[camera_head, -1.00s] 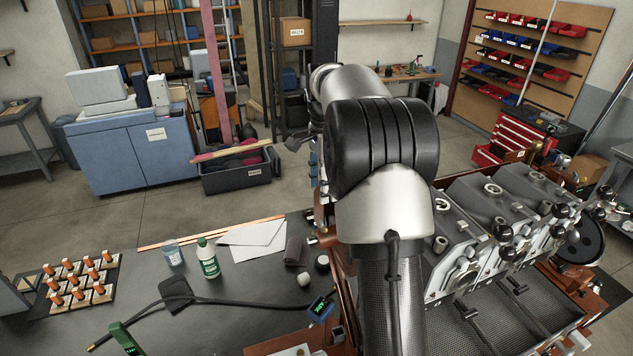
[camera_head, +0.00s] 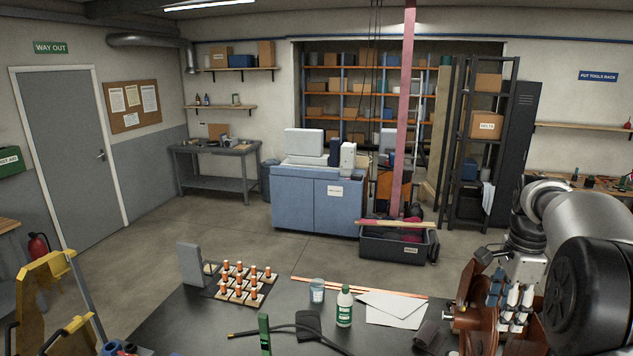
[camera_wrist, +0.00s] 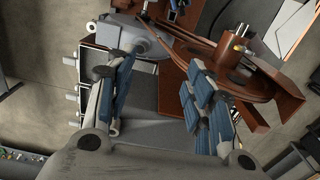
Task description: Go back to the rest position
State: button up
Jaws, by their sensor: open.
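My gripper (camera_wrist: 158,72) is open in the wrist view, its two blue-padded fingers spread apart with nothing held between them. Beyond and between the fingers lies a grey and reddish-brown machine part, the reddish-brown frame (camera_wrist: 205,105) showing beside the right finger. I cannot tell from this view how close the fingers are to it.
A dark bench (camera_head: 190,318) fills the front, bearing a sample board (camera_head: 213,293), a green-labelled bottle (camera_head: 344,308), a beaker (camera_head: 317,291) and white envelopes (camera_head: 393,309). Open floor lies behind it, before a blue cabinet (camera_head: 300,205) and a black crate (camera_head: 393,247).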

jog(key=s+a+f+n+t+b, duration=0.1)
jog(key=s+a+f+n+b, duration=0.2)
jog(key=s+a+n+b, duration=0.35)
jog(key=s+a+f+n+t+b, duration=0.1)
jog(key=s+a+f+n+b, duration=0.35)
jog(key=a+b, duration=0.45)
jog(key=s+a+f+n+t+b, duration=0.1)
jog(key=s+a+f+n+b, duration=0.3)
jog(key=s+f, duration=0.4)
jog(key=s+a+f+n+t+b, duration=0.1)
jog(key=s+a+f+n+b, duration=0.4)
jog(key=s+f, duration=0.3)
jog(key=shift+s+a+f+b, duration=0.2)
jog(key=shift+f+b, duration=0.3)
jog(key=shift+b, duration=0.15)
